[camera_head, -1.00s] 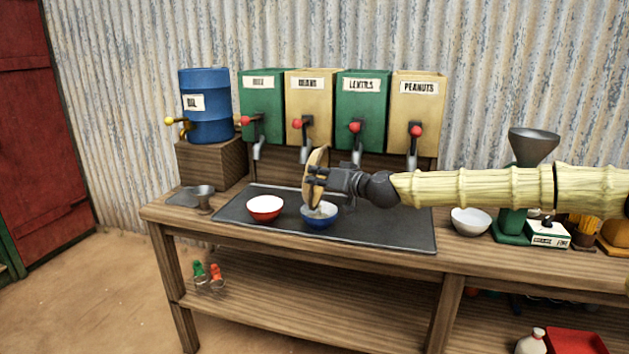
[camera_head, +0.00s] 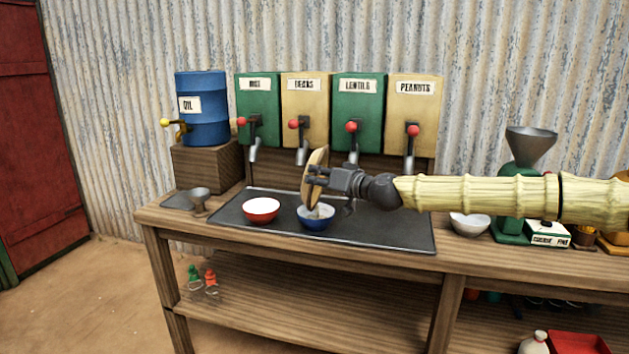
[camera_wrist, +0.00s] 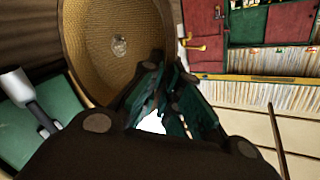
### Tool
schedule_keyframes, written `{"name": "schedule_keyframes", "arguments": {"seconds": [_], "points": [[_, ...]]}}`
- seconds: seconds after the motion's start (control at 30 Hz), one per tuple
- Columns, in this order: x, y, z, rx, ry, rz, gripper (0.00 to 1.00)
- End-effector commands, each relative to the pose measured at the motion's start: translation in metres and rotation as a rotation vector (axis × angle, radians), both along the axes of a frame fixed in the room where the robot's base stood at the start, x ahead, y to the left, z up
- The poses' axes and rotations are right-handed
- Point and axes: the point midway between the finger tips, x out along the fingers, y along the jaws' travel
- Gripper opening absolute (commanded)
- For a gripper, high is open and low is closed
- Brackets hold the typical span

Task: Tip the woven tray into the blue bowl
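The woven tray (camera_head: 317,172) is tilted almost on edge above the blue bowl (camera_head: 314,222) on the dark mat. My gripper (camera_head: 314,185) is shut on the tray's rim. In the wrist view the woven tray (camera_wrist: 120,40) fills the upper left, with a small pale clump on its inner face. My gripper's fingers (camera_wrist: 165,95) are at its edge there. The blue bowl shows some pale contents, too small to identify. It stands upright just below the tray, apart from it.
Several labelled dispensers with red-knobbed levers stand behind. A white bowl (camera_head: 470,224) and a grinder (camera_head: 518,185) are at the right.

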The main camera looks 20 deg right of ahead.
Motion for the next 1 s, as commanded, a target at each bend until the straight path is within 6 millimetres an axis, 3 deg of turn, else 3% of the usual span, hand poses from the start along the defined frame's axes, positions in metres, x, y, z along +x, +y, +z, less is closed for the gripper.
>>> {"name": "schedule_keyframes", "arguments": {"seconds": [1.0], "points": [[-0.003, -0.013, -0.002, 0.056, -0.035, -0.005, 0.0]]}}
